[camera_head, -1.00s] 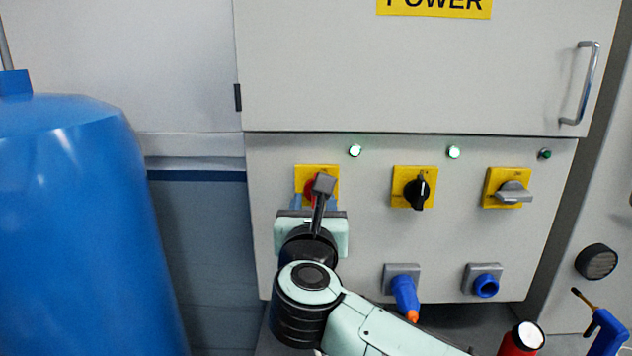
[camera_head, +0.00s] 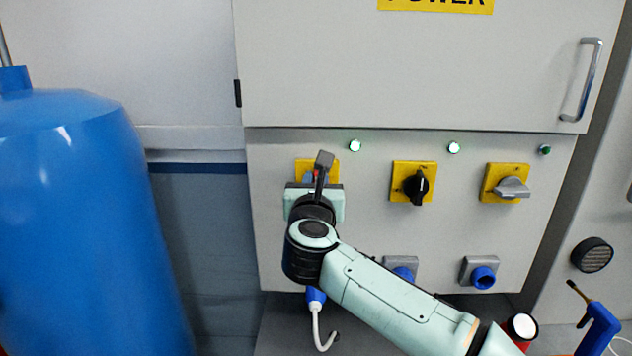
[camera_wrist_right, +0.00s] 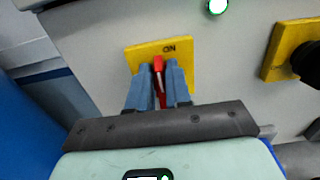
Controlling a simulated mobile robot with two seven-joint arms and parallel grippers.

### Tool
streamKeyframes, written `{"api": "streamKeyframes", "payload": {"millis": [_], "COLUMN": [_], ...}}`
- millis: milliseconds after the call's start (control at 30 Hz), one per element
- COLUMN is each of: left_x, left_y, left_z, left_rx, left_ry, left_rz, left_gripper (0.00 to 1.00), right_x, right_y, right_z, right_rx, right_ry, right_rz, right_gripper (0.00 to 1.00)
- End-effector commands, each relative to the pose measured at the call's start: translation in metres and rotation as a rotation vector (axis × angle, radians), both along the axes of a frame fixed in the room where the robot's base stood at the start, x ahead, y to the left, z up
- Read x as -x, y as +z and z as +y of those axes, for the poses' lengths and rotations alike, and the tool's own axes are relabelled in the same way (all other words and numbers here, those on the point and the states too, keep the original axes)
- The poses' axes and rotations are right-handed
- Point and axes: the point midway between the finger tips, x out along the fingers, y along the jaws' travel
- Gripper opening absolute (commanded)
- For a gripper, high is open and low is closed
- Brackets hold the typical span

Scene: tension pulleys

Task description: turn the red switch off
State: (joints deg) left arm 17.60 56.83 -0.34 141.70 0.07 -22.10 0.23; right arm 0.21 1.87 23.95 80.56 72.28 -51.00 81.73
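The red switch sits on a yellow plate (camera_head: 304,166) at the left of the grey cabinet's lower panel. In the head view my right gripper mostly hides it. In the right wrist view the red handle (camera_wrist_right: 159,75) lies between the two blue fingers of my right gripper (camera_wrist_right: 159,72), with a finger close against each side. The fingers look shut on it. An "ON" mark shows on the yellow plate just beyond the handle. My left gripper is not in view.
A black switch (camera_head: 416,186) and a grey switch (camera_head: 511,188) sit to the right on yellow plates. Round lamps (camera_head: 355,146) are above. Blue sockets (camera_head: 483,278) are below. A blue tank (camera_head: 80,220) stands at the left.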

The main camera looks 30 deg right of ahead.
Motion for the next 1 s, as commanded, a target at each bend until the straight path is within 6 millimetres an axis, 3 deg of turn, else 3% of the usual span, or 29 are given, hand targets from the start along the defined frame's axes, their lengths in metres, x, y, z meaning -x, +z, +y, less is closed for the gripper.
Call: {"api": "streamKeyframes", "payload": {"millis": [467,1000], "left_x": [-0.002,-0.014], "left_y": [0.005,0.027], "left_z": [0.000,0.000], "left_rx": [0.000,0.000], "left_ry": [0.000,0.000], "left_rz": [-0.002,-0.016], "left_gripper": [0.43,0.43], "right_x": [-0.001,-0.007], "right_y": [0.001,-0.001], "right_z": [0.003,0.012], "right_rx": [0.076,0.475], "right_ry": [0.001,0.000], "right_rz": [0.045,0.290], "right_gripper": [0.00,0.00]}}
